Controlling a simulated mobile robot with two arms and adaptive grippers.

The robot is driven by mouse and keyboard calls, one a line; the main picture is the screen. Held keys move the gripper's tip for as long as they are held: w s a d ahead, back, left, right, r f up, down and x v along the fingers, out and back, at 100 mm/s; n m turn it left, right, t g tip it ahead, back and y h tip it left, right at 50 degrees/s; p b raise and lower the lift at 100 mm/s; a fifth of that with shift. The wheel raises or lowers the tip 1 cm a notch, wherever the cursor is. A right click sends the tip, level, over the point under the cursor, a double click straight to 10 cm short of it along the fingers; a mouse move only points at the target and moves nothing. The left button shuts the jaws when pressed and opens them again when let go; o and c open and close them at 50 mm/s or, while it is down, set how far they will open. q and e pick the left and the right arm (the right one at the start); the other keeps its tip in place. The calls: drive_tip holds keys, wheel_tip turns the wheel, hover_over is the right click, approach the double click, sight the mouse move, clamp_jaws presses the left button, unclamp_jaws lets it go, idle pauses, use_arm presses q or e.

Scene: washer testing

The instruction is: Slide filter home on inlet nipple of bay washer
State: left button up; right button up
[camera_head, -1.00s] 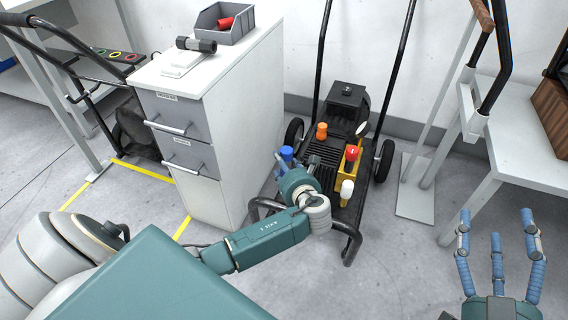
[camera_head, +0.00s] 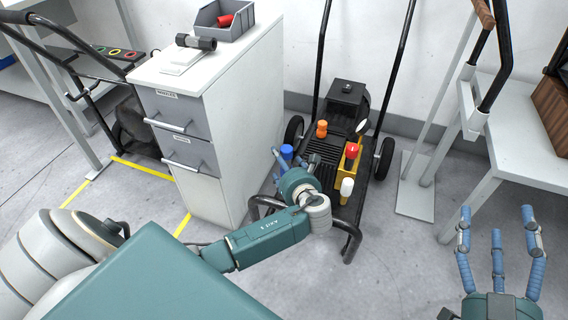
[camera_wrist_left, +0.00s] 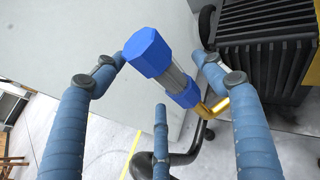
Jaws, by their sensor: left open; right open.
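The filter (camera_wrist_left: 176,78) has a blue hexagonal cap, a clear body and a blue lower end. In the left wrist view it meets a yellow, brass-like fitting (camera_wrist_left: 216,106), seemingly the inlet nipple; I cannot tell how far it is seated. In the head view only the filter's blue cap (camera_head: 286,152) shows clearly. The washer (camera_head: 325,150) is a black wheeled machine. My left gripper (camera_wrist_left: 158,72) is open, with its fingers spread around the filter and apart from its cap. My right gripper (camera_head: 496,220) is open and empty at the lower right.
A grey-white cabinet (camera_head: 222,130) stands close left of the washer, with a grey bin (camera_head: 222,22) and a dark cylinder (camera_head: 196,42) on top. A red-topped yellow block (camera_head: 350,160) and an orange knob (camera_head: 321,129) rise from the washer. A white table (camera_head: 530,150) stands right.

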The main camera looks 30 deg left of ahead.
use_arm(q)
drive_tip(key=v, duration=1.1)
drive_tip(key=shift+s+d, duration=0.25)
drive_tip(key=shift+d, duration=0.05)
drive_tip(key=shift+r, duration=0.1)
